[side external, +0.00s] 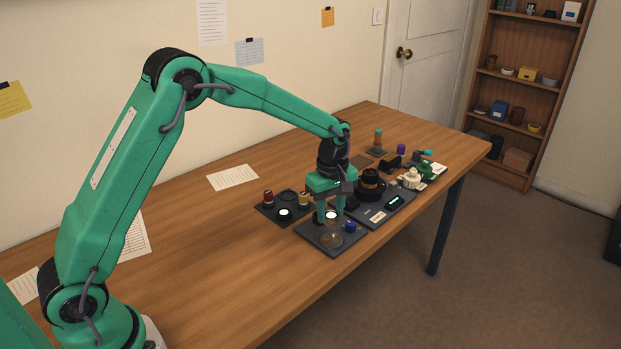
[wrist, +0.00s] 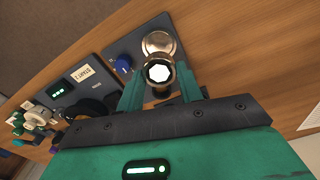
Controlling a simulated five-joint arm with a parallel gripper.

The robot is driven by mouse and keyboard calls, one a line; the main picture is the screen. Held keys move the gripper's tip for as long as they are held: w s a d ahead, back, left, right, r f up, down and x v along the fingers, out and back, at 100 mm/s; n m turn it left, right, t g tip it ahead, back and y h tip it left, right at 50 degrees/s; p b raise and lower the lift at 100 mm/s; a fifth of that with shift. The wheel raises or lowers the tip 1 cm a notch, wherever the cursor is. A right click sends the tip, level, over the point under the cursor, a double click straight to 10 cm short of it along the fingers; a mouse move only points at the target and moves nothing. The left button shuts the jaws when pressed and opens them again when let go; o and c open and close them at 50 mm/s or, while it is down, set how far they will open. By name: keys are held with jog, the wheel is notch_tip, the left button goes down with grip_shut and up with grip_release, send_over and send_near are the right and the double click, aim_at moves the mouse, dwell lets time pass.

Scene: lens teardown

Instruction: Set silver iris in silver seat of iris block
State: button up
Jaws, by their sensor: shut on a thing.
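My gripper (side external: 333,208) points down over the back part of a dark block (side external: 333,249), which I take as the iris block. In the wrist view my gripper (wrist: 159,78) is shut on a small metallic ring with a bright white eight-sided centre, the silver iris (wrist: 149,80). Whether that white is the iris or a lit spot below it, I cannot tell. A round metallic disc or seat (wrist: 160,44) shows just beyond it, also in the side view (side external: 331,241). The fingers hide the spot under the iris, so contact with the block is unclear.
A blue knob (side external: 350,226) stands on the block's right side. A dark tray (side external: 266,210) with red and yellow-topped pieces lies to the left. A dark panel (side external: 376,217) with a black round part (side external: 371,186) adjoins on the right. The front table is clear.

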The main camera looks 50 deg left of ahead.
aim_at(331, 241)
jog(key=shift+s+d+f, duration=0.15)
jog(key=shift+s+d, duration=0.05)
jog(key=shift+d, duration=0.15)
jog(key=shift+f, duration=0.2)
jog(key=shift+f, duration=2.05)
jog(key=shift+f, duration=0.6)
jog(key=o, duration=1.5)
jog(key=shift+c, duration=0.2)
jog(key=shift+w+r, duration=0.1)
jog(key=shift+r, duration=0.05)
